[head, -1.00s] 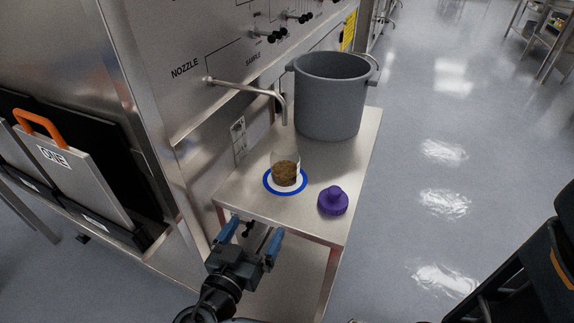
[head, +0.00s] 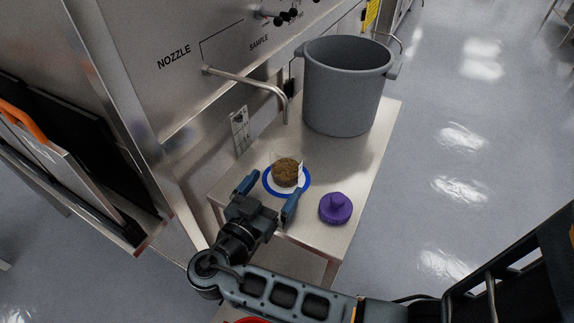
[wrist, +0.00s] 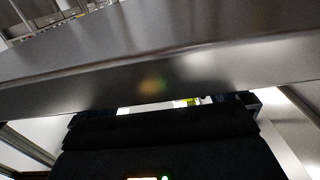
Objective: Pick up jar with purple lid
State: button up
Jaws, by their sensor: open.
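A clear jar (head: 286,173) with brown contents stands upright, with no lid on it, inside a blue-ringed white circle (head: 267,187) on the metal table. In the picture the fingers appear on either side of the circle's near part. The wrist view shows a metal edge and surface close up, but neither jar nor lid.
A large grey pot (head: 345,95) stands at the table's back. A nozzle pipe (head: 245,83) juts from the steel panel above and behind the jar. The table's right edge drops to open floor (head: 450,150).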

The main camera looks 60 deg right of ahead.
aim_at(278, 177)
jog(key=d, duration=0.1)
jog(key=d+p, duration=0.1)
jog(key=d, duration=0.2)
jog(key=shift+w+d+r, duration=0.1)
jog(key=shift+d+r, duration=0.1)
jog(key=shift+r, duration=0.05)
jog(key=c, duration=1.1)
jog(key=shift+a, duration=0.1)
